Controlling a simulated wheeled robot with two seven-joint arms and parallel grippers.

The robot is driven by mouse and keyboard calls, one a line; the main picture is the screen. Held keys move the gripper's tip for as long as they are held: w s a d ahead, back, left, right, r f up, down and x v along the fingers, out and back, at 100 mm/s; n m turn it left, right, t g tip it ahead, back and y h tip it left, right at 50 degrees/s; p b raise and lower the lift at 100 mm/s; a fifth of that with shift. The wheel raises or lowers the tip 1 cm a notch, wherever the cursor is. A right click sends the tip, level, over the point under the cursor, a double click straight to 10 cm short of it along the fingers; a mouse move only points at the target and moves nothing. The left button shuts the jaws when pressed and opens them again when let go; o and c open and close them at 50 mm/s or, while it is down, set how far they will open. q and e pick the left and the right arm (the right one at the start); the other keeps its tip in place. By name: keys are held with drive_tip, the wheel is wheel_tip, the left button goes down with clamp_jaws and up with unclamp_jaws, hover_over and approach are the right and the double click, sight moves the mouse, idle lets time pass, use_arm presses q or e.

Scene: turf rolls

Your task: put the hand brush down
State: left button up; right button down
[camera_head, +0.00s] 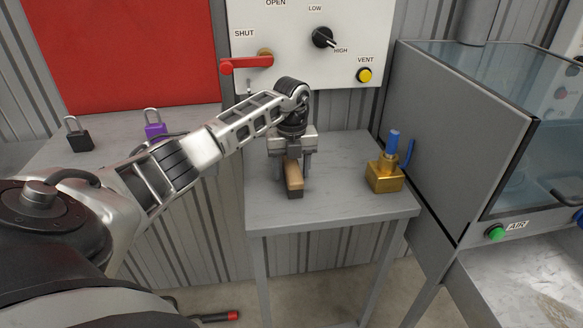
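The hand brush (294,186), a narrow wooden block with a dark underside, is at the small grey table (340,205), near its left side. My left gripper (292,170) points down over it from above, with one finger on each side of the wood. Whether the fingers press on the brush or stand slightly apart from it is too small to tell. The brush's underside looks at or very close to the tabletop. Its far end is hidden under the gripper. My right gripper is not in view.
A brass block with a blue stem (384,176) stands to the right on the same table. A black padlock (79,139) and a purple padlock (155,131) lie on the left bench. A panel with a red lever (247,65) is behind; a glass-topped cabinet (470,130) stands right.

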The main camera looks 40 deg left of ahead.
sight(291, 164)
use_arm(q)
wheel_tip(291, 164, up, 12)
drive_tip(key=d+f+m+h, duration=0.1)
drive_tip(key=d+f, duration=0.1)
drive_tip(key=d, duration=0.2)
drive_tip(key=w+d+f+m+h, duration=0.1)
drive_tip(key=d+f, duration=0.1)
drive_tip(key=d, duration=0.1)
drive_tip(key=d+f+m+h, duration=0.1)
drive_tip(key=d+f, duration=0.1)
drive_tip(key=d, duration=0.2)
drive_tip(key=shift+w+d+f+t+h, duration=0.2)
drive_tip(key=shift+d+f+t+h, duration=0.1)
drive_tip(key=shift+t+h, duration=0.1)
drive_tip(key=s+d+n+t+h, duration=0.2)
drive_tip(key=s+d+t+h, duration=0.15)
drive_tip(key=d+h, duration=0.6)
drive_tip(key=s+d+n+t+h, duration=0.25)
drive_tip(key=d+t+h, duration=0.2)
drive_tip(key=d, duration=0.95)
drive_tip(key=s+a+f+n+t+y, duration=0.1)
drive_tip(key=s+a+f+n+y, duration=0.2)
drive_tip(key=s+f+n+y, duration=0.4)
drive_tip(key=s+a+f+n+y, duration=0.3)
drive_tip(key=s+f+n+y, duration=0.4)
drive_tip(key=n, duration=0.8)
wheel_tip(291, 164, down, 4)
drive_tip(key=shift+s+a+r+t+y, duration=0.2)
drive_tip(key=shift+s+t+y, duration=0.15)
drive_tip(key=shift+s, duration=0.5)
